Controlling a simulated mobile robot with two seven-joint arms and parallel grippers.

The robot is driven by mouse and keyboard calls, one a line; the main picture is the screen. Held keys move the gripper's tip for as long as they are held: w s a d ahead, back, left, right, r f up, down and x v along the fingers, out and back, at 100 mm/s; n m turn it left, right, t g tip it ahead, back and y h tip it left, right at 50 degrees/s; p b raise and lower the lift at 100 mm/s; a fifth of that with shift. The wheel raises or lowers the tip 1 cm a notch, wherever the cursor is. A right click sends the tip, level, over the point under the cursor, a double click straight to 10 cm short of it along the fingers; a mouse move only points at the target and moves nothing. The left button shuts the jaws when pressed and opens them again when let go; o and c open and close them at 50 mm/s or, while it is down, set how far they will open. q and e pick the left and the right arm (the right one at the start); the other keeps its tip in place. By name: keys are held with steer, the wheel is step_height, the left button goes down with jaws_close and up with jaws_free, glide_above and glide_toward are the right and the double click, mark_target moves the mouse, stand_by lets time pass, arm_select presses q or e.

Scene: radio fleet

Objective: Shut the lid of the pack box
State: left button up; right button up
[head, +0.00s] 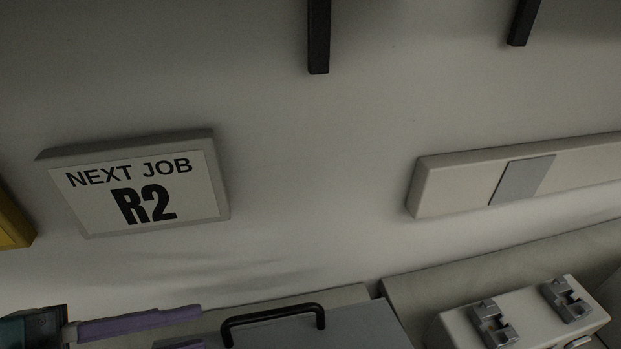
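A grey flat panel with a black bar handle (272,318) shows at the bottom edge; it looks like the lid of the pack box (360,325), but the box body is cut off below. I cannot tell how far the lid is open. My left gripper (203,328) is at the bottom left, just left of the handle. Its two purple fingers are apart, with nothing seen between them; the lower finger is partly cut off. My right gripper is not in view.
A sign reading NEXT JOB R2 (140,190) is on the pale wall. A long pale bar with a grey patch (520,180) is at the right. A pale block with two grey metal brackets (465,325) is at the lower right. A yellow thing (12,222) is at the left edge.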

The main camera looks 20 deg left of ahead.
mark_target(261, 318)
arm_select(q)
steer(key=x, duration=1)
steer(key=shift+s+d, duration=0.2)
steer(key=shift+s, duration=0.1)
jaws_close()
stand_by(0.9)
